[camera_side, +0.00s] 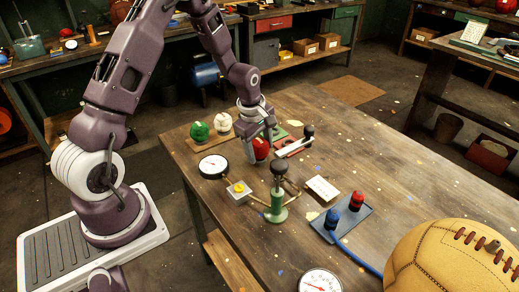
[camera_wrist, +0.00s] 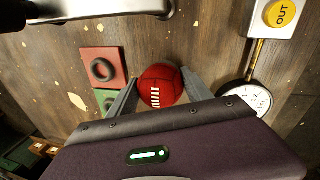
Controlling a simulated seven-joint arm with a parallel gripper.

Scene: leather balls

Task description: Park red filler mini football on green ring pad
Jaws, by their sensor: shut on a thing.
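The red mini football (camera_side: 261,149) with white laces is between the fingers of my gripper (camera_side: 260,140), which is shut on it. In the wrist view the red ball (camera_wrist: 160,88) sits between both fingertips (camera_wrist: 160,78). I cannot tell whether it touches the bench or hangs just above it. The green pad (camera_wrist: 103,98) lies left of the ball in the wrist view, partly hidden by a finger; its ring is hard to make out. A red pad (camera_wrist: 99,66) with a black ring adjoins it.
A green ball (camera_side: 199,131) and a cream ball (camera_side: 222,122) sit on a wooden strip.

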